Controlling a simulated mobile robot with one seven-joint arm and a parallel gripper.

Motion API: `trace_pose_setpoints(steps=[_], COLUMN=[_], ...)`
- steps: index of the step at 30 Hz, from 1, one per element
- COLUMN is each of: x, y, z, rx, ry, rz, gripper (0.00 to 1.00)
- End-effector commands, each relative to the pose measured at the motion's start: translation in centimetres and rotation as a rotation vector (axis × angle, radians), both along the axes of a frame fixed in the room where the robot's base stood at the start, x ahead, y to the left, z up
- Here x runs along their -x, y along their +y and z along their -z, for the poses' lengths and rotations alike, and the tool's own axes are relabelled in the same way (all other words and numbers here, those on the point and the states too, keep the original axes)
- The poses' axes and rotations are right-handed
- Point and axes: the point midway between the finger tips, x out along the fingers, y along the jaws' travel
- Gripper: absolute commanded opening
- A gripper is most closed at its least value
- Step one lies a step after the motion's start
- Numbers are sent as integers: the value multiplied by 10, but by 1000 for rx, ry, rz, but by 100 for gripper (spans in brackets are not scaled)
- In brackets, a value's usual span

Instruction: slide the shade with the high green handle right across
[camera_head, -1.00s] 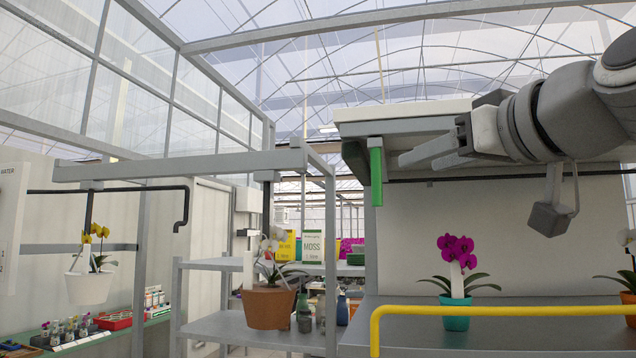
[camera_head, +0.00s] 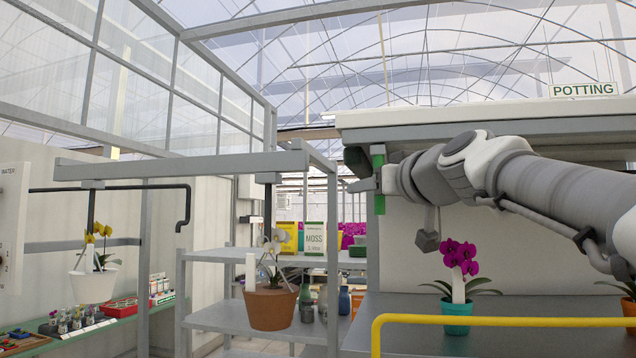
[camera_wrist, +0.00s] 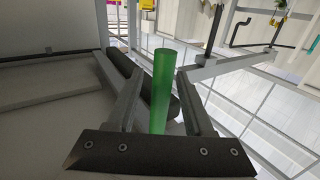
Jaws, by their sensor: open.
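The green handle (camera_head: 379,196) hangs upright under the left end of the white shade (camera_head: 470,113), above the potting bench. My gripper (camera_head: 372,186) is at the handle, high in the head view, and its fingers are partly hidden there. In the wrist view the green handle (camera_wrist: 163,90) stands between the two open fingers of my gripper (camera_wrist: 156,100). A small gap shows between the handle and the fingers, so they are not closed on it.
A yellow rail (camera_head: 500,321) runs along the bench front. A purple orchid in a teal pot (camera_head: 456,316) stands on the bench below my arm. Hanging orchids in a terracotta pot (camera_head: 270,308) and a white pot (camera_head: 93,286) are at left, under a grey frame beam (camera_head: 180,166).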

Motion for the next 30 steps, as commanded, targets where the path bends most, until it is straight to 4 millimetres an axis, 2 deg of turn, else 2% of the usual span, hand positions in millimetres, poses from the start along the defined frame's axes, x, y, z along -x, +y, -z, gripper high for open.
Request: trace_pose_setpoints(steps=[11,18,20,30], x=[-5,-5,-5,-5], y=[2,2,2,2], z=[0,0,0,0], rx=[0,0,0,0], ry=[-1,-1,-1,0], rz=[-1,0,0,0], gripper=[52,9,0,0])
